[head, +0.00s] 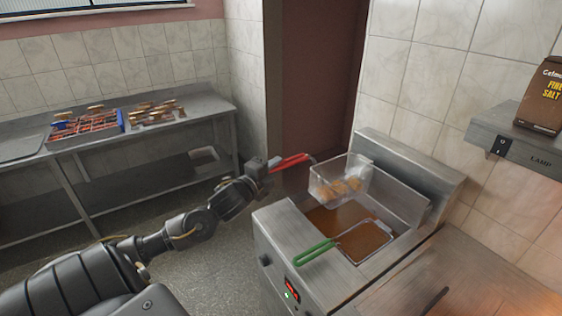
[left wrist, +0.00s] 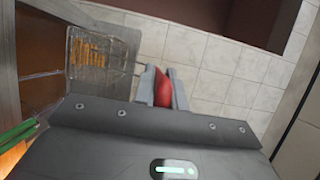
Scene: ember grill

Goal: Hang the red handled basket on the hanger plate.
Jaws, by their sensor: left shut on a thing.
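The red handled basket (head: 338,183) is a wire mesh basket with brown food pieces in it, held in the air above the fryer's oil vat. My left gripper (head: 262,167) is shut on its red handle (head: 290,162). In the left wrist view the red handle (left wrist: 162,88) sits between the two fingers, and the basket (left wrist: 98,58) shows beyond at the upper left. The hanger plate is probably the upright steel back panel (head: 412,165) of the fryer, behind the basket; the basket is apart from its top. My right gripper is not in view.
A second basket with a green handle (head: 315,252) sits in the oil vat (head: 345,217). A steel table (head: 190,110) with a blue crate stands at the left.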

